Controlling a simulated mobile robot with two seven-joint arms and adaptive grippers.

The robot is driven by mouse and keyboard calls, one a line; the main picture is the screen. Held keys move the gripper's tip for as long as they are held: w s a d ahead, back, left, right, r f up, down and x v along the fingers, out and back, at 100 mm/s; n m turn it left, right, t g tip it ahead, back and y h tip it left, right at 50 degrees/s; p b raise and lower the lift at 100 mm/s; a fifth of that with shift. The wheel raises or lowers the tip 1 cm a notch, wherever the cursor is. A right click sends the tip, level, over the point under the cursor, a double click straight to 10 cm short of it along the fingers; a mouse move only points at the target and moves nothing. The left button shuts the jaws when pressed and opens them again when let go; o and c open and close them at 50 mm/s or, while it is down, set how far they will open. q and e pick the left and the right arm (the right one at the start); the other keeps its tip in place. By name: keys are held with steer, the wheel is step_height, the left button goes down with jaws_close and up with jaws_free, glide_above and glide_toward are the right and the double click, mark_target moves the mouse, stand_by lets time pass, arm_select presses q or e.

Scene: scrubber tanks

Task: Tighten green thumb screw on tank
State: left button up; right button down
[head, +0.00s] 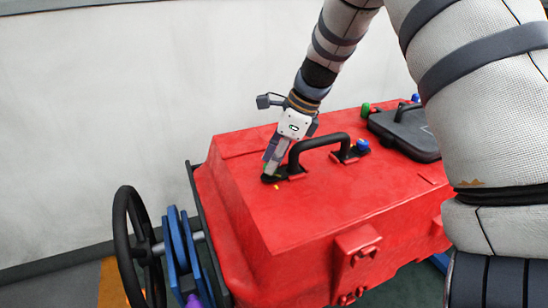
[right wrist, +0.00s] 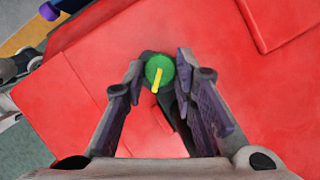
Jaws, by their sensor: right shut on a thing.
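The red tank (head: 330,215) has a black handle (head: 318,148) on its top. My right gripper (head: 268,175) points down at the top of the tank, left of the handle. My left gripper is not in view.
Blue knobs (head: 362,145) and another green knob (head: 366,109) stand on top near a black lid (head: 408,130). A pale wall (head: 120,100) rises behind.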

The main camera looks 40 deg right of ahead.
steer(key=m, duration=0.1)
steer(key=m+h, duration=0.1)
steer(key=m, duration=0.1)
steer(key=m+t, duration=0.1)
steer(key=shift+a+r+m+h, duration=0.15)
steer(key=shift+r+m+h, duration=0.15)
steer(key=m+h, duration=0.1)
steer(key=m, duration=0.3)
steer(key=shift+a+h, duration=0.1)
steer(key=shift+h, duration=0.2)
steer(key=shift+m, duration=0.3)
steer(key=c, duration=1.3)
jaws_free()
steer(key=shift+f, duration=0.1)
steer(key=v, duration=1.2)
steer(key=shift+s, duration=0.25)
